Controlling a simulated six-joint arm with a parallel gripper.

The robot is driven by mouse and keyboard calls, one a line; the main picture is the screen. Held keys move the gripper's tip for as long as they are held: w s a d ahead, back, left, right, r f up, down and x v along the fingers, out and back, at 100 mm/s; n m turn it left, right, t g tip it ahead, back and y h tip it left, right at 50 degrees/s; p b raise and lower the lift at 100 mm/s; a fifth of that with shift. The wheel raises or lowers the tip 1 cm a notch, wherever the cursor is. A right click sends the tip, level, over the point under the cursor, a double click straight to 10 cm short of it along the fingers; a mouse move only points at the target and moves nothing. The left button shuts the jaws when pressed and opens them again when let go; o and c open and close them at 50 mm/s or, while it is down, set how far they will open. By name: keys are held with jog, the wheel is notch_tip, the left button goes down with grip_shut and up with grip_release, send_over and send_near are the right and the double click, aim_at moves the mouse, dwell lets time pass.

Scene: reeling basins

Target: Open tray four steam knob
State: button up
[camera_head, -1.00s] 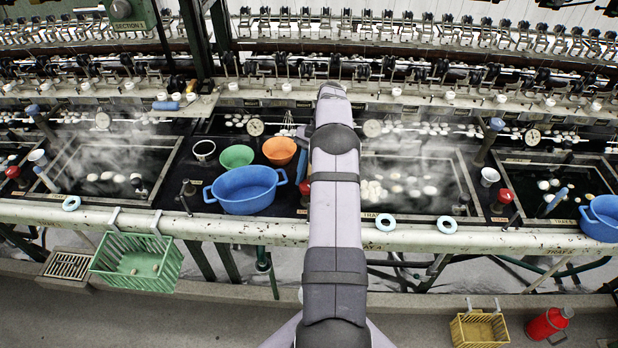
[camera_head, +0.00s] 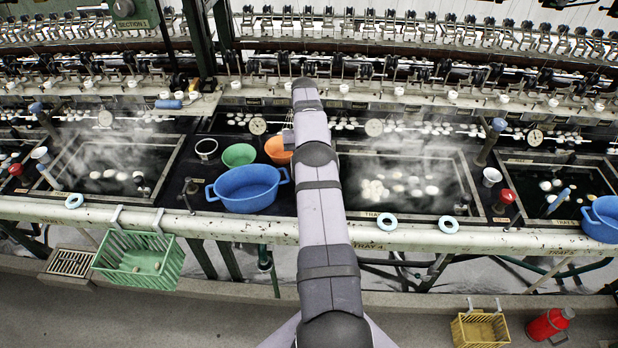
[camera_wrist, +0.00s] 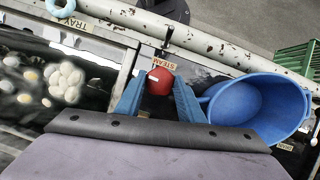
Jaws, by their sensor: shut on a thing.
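A round red steam knob (camera_wrist: 160,81) shows in the wrist view beside a small "STEAM" label (camera_wrist: 166,60). My gripper (camera_wrist: 159,98) is shut on this knob, with one blue finger on each side of it. A tray label (camera_wrist: 74,22) lies to the left; its number is not legible to me in the wrist view. In the head view my arm covers this knob and my gripper. The steaming basin (camera_head: 430,215) with pale cocoons lies right of my arm there.
A blue tub (camera_wrist: 262,105) stands close right of my gripper; it also shows in the head view (camera_head: 247,188). Green (camera_head: 239,155) and orange (camera_head: 279,150) bowls stand behind it. A white rail (camera_head: 420,238) with pale blue rings runs along the front.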

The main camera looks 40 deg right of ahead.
jog(key=shift+w, duration=0.1)
dwell(0.4)
jog(key=o, duration=1.1)
jog(key=shift+c, duration=0.2)
jog(key=shift+r, duration=0.1)
jog(key=shift+r, duration=0.45)
notch_tip(320, 180, up, 7)
jog(key=shift+p, duration=0.85)
jog(key=shift+r+p, duration=1)
